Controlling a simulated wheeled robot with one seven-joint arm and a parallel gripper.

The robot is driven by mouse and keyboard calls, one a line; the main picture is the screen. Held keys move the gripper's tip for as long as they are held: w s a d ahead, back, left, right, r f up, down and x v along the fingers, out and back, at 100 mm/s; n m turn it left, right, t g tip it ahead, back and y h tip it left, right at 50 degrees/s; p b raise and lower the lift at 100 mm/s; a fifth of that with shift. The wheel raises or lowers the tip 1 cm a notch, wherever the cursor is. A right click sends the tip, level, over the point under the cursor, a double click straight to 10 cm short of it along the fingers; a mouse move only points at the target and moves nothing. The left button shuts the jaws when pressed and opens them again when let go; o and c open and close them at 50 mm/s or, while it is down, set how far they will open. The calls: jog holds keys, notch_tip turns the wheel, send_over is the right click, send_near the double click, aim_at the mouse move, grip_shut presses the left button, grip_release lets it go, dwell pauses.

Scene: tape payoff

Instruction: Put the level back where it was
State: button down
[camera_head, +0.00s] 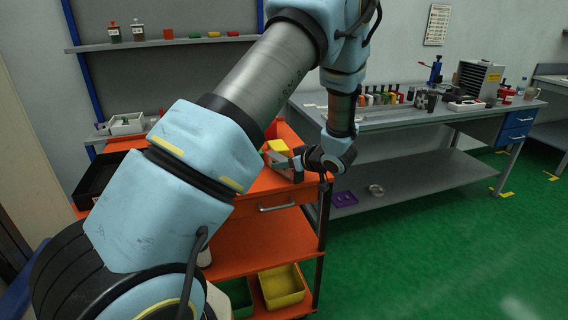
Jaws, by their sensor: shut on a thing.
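My gripper (298,162) is low over the right back part of the orange cart's top. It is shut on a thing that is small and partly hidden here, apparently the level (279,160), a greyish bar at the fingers. Whether the bar touches the cart top cannot be told. A yellow item (278,146) is just behind the fingers, with a bit of green beside it.
The orange cart (262,235) has a drawer and a lower shelf with a yellow bin (282,286) and a green bin (237,297). A grey workbench (385,121) with several tools and bottles stands behind right. A wall shelf (160,43) hangs back left. Green floor at right is clear.

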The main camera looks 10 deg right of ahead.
jog(key=shift+c, duration=2.2)
grip_release()
jog(key=shift+r, duration=0.15)
jog(key=b+v, duration=0.2)
jog(key=v, duration=1)
jog(key=w+h, duration=0.1)
jog(key=w+a+r+h, duration=0.1)
jog(key=w, duration=0.1)
jog(key=w+a+m+h, duration=0.1)
jog(key=w, duration=0.1)
jog(key=shift+w+a+r, duration=0.1)
jog(key=shift+a+r, duration=0.05)
jog(key=shift+r, duration=0.25)
jog(key=s+a+m+g+h, duration=0.1)
jog(key=s+a+m+g, duration=0.2)
jog(key=s+a, duration=0.6)
jog(key=s+a+m+g+h, duration=0.2)
jog(key=s+a+g, duration=0.4)
jog(key=a, duration=0.9)
jog(key=s+f+m, duration=0.1)
jog(key=s, duration=0.2)
jog(key=shift+s, duration=0.2)
